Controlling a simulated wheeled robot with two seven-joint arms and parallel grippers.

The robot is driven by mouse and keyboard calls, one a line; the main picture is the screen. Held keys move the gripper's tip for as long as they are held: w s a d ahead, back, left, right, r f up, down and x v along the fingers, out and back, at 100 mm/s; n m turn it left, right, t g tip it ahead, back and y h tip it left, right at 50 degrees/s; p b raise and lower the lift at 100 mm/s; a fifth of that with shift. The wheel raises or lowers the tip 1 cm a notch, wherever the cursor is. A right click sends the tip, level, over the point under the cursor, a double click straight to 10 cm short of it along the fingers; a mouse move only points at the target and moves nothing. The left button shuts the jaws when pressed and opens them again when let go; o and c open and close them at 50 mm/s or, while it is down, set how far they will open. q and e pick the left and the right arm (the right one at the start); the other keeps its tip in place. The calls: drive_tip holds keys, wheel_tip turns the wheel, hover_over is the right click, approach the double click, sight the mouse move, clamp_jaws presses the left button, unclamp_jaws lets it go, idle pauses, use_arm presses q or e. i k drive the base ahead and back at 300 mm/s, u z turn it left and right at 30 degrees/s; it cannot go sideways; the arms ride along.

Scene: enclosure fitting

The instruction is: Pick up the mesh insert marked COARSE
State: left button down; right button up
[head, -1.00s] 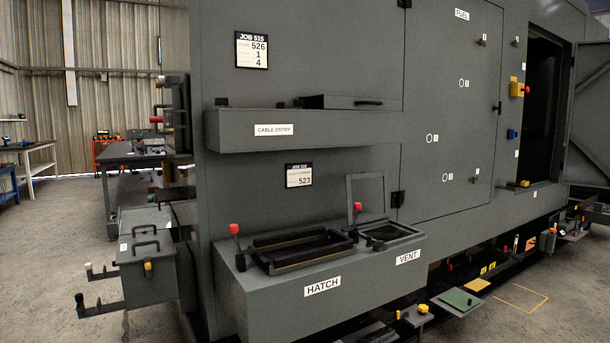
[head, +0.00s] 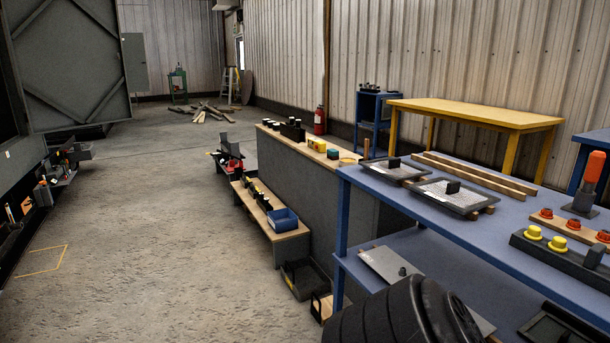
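Two flat mesh inserts with dark frames and black block handles lie on the blue table (head: 520,235) in the head view. One mesh insert (head: 405,174) is farther back and to the left. The other mesh insert (head: 440,195) is nearer and to the right, propped on wooden strips. Each has a small pale label, too small to read, so I cannot tell which is marked COARSE.
Wooden strips (head: 480,174) lie behind the inserts. Yellow knobs (head: 557,243) and an orange-handled tool (head: 589,170) are at the table's right. A grey counter (head: 330,202) is beyond. Open floor (head: 150,220) lies left.

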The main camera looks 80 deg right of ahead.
sight(395, 169)
drive_tip(key=z, duration=1.75)
drive_tip(key=i, duration=0.35)
drive_tip(key=z, duration=0.9)
